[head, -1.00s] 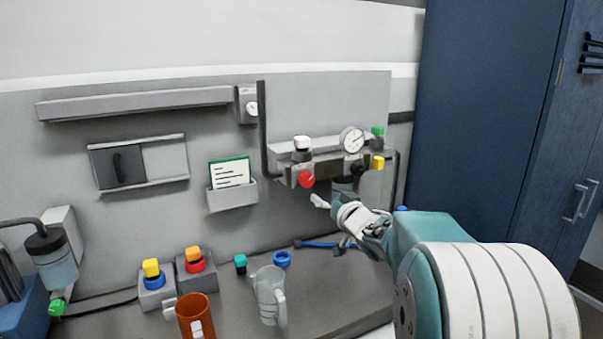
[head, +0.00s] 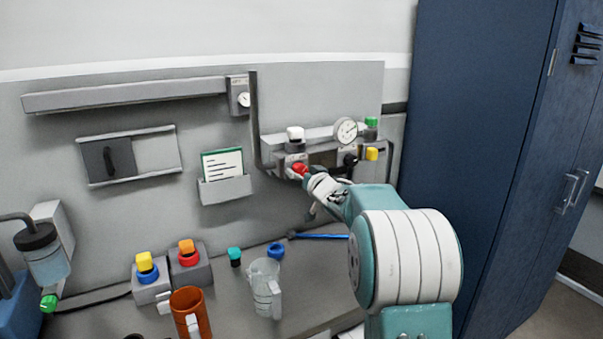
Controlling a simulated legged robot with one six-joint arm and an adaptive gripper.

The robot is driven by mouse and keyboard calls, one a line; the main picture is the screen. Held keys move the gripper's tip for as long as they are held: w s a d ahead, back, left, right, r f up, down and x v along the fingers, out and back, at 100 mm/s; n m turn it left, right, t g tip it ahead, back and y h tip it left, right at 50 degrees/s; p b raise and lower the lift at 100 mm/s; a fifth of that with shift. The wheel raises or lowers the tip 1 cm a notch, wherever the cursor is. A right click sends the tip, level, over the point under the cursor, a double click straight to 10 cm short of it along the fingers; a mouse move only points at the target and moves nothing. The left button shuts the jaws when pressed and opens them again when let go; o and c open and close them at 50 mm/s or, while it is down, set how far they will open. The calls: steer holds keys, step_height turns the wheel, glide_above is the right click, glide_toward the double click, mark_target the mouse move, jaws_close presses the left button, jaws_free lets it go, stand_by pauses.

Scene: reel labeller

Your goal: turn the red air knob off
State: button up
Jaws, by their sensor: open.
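The red air knob (head: 299,169) sits on the front of the grey valve unit (head: 318,158) on the back panel, below a white-capped knob (head: 295,134). My gripper (head: 305,178) is right at the red knob, reaching in from the lower right. Its fingers overlap the knob's lower edge in the picture. The gripper is open. I cannot tell whether a finger touches the knob, and its lower part is hidden.
A round gauge (head: 345,131), a black knob (head: 350,160), a yellow knob (head: 372,153) and a green knob (head: 371,122) are close on the right. Below stand a clear jug (head: 264,283) and an orange mug (head: 189,312). A blue cabinet (head: 470,120) stands right.

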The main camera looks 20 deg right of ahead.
steer(key=shift+a, duration=0.1)
steer(key=c, duration=1.1)
steer(key=shift+c, duration=0.2)
steer(key=shift+n, duration=0.4)
steer(key=n, duration=0.3)
steer(key=shift+n, duration=0.4)
steer(key=n, duration=0.4)
steer(key=shift+n, duration=0.3)
steer(key=n, duration=0.8)
steer(key=shift+f+n, duration=0.1)
steer(key=shift+n, duration=0.2)
steer(key=shift+f, duration=0.1)
